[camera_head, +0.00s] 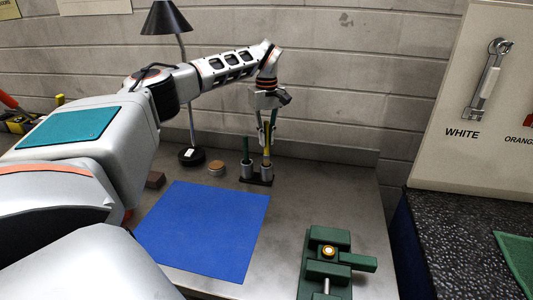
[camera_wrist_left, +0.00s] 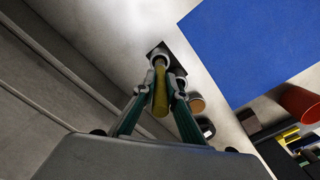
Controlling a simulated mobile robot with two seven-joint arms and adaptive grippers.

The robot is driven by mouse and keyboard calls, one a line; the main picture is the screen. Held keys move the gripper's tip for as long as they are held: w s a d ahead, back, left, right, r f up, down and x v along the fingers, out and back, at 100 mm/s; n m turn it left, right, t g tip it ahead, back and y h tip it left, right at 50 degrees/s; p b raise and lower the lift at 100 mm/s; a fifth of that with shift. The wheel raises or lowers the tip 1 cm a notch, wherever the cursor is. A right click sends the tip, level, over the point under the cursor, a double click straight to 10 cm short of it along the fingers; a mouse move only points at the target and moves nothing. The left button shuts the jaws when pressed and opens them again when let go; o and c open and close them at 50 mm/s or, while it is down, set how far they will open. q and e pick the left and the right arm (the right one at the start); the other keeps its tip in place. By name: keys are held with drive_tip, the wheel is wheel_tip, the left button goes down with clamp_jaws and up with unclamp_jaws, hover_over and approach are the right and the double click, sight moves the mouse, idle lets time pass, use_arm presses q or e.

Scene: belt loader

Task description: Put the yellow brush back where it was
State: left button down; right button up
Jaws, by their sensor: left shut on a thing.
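The yellow brush (camera_head: 267,150) stands about upright at the right metal cup (camera_head: 267,172) of a small dark holder. Its lower end meets the cup's mouth; I cannot tell how deep it sits. In the left wrist view the yellow handle (camera_wrist_left: 161,98) runs between my fingers towards the round cup rim (camera_wrist_left: 159,61). My left gripper (camera_head: 267,138) points down above the cup and is shut on the brush handle. My right gripper is not in view.
A blue mat (camera_head: 205,230) lies in front of the holder. A round brown-topped tin (camera_head: 216,168), a black lamp base (camera_head: 192,156) and a brown block (camera_head: 155,180) stand to the left. A green vise (camera_head: 328,262) is at front right. The wall is close behind.

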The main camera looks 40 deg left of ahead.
sight(266, 157)
use_arm(q)
drive_tip(key=shift+f, duration=2.9)
drive_tip(key=shift+f, duration=0.15)
drive_tip(key=c, duration=2.1)
unclamp_jaws()
wheel_tip(266, 157, up, 12)
drive_tip(key=shift+r, duration=0.15)
